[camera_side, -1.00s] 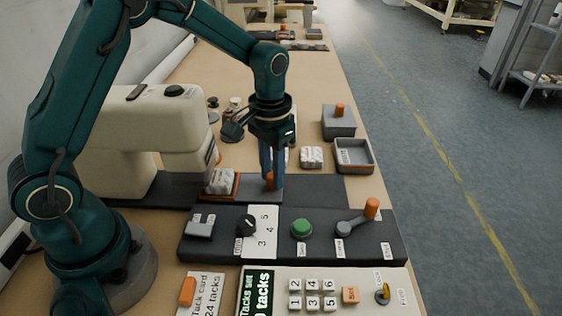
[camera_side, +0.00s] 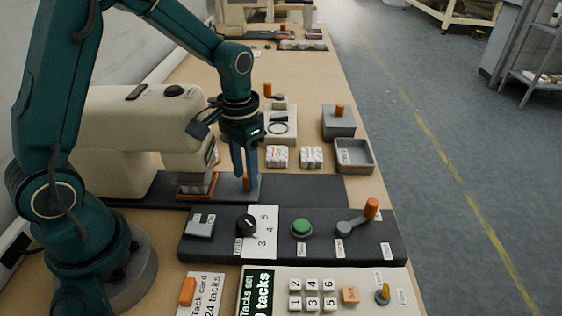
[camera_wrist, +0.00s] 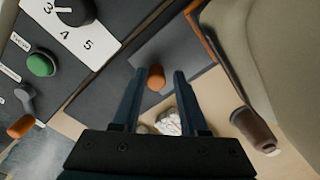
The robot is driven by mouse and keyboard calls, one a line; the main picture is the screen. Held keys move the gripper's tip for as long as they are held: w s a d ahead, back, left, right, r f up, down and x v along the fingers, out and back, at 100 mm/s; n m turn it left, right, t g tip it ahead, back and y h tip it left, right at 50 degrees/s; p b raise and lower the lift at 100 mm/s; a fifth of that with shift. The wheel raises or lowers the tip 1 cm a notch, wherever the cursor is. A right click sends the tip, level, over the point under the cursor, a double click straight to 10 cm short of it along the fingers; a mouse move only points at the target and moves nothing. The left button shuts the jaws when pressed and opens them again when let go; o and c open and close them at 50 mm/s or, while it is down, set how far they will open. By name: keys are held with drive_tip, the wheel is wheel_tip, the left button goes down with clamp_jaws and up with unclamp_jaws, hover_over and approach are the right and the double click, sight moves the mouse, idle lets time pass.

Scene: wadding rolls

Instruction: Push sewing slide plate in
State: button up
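The grey slide plate (camera_side: 225,190) lies on the dark bed of the cream sewing machine (camera_side: 130,120), with an orange-edged holder (camera_side: 193,193) on it now under the machine head. An orange knob (camera_side: 247,183) stands near the plate's right end. It also shows in the wrist view (camera_wrist: 155,78). My gripper (camera_side: 245,182) is low over the plate, fingers pointing down around the knob. In the wrist view, its fingers (camera_wrist: 157,74) are apart, with gaps beside the knob. What sits in the holder is mostly hidden by the head.
A dark control panel (camera_side: 285,247) with a dial, green button and orange-tipped lever lies in front. Two white wadding packs (camera_side: 277,157) (camera_side: 312,157) and a grey tray (camera_side: 354,154) are right of my gripper. A grey box (camera_side: 338,123) stands behind.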

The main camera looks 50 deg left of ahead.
drive_tip(key=shift+o, duration=0.5)
wheel_tip(320, 180, up, 5)
drive_tip(key=shift+r, duration=0.1)
idle(0.3)
drive_tip(key=shift+s+d+r, duration=0.15)
drive_tip(key=shift+d+r, duration=0.05)
drive_tip(key=shift+r, duration=0.15)
drive_tip(key=s+d+r+t, duration=0.3)
drive_tip(key=s+r+t, duration=0.2)
drive_tip(key=s, duration=0.6)
drive_tip(key=shift+s+r+t, duration=0.25)
drive_tip(key=shift+r+t, duration=0.05)
drive_tip(key=shift+r, duration=0.5)
